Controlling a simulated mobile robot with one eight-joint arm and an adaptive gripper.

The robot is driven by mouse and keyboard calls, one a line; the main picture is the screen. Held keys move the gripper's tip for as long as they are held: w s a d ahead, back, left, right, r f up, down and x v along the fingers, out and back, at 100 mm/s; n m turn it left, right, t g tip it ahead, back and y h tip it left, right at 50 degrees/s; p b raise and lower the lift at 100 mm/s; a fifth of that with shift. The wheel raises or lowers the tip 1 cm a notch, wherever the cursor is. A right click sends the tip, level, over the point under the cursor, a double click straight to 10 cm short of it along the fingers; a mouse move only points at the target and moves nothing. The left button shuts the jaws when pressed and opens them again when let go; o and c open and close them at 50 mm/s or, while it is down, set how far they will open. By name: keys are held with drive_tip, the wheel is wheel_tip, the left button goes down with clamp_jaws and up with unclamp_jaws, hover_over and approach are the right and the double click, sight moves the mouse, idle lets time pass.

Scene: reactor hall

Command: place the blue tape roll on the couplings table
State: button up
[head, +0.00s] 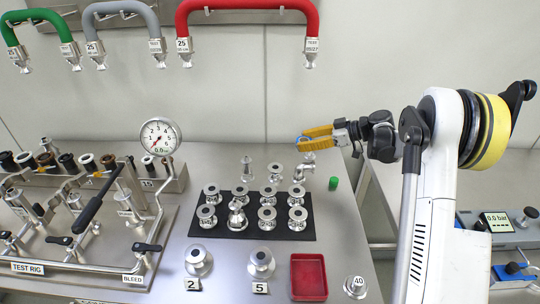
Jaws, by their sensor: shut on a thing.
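My gripper (306,138) has yellow fingers and reaches in from the right over the back right part of the metal couplings table (342,222). It is shut on the blue tape roll (301,139), of which only a small blue edge shows at the fingertips; the fingers hide the rest. The roll appears above the table top, near a silver coupling standing at the back. I cannot tell the exact height.
A black mat (228,227) with several silver couplings lies mid-table. A green cylinder (334,183) stands right of it, a red tray (309,277) in front. The test rig (60,255) with its gauge (160,137) fills the left. Coloured hoses hang above.

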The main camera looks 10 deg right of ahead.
drive_tip(key=w+a+f+b, duration=0.1)
drive_tip(key=w+f, duration=0.1)
drive_tip(key=w+a+f+b, duration=0.1)
drive_tip(key=w+a+f, duration=0.1)
drive_tip(key=w, duration=0.1)
drive_tip(key=w+a+f, duration=0.1)
drive_tip(key=w+a, duration=0.1)
drive_tip(key=shift+w+a+f+b, duration=0.2)
drive_tip(key=shift+w+f+b, duration=0.05)
drive_tip(key=shift+f+b, duration=0.15)
wheel_tip(320, 180, down, 4)
drive_tip(key=shift+b, duration=1)
drive_tip(key=shift+r, duration=0.15)
drive_tip(key=o, duration=0.9)
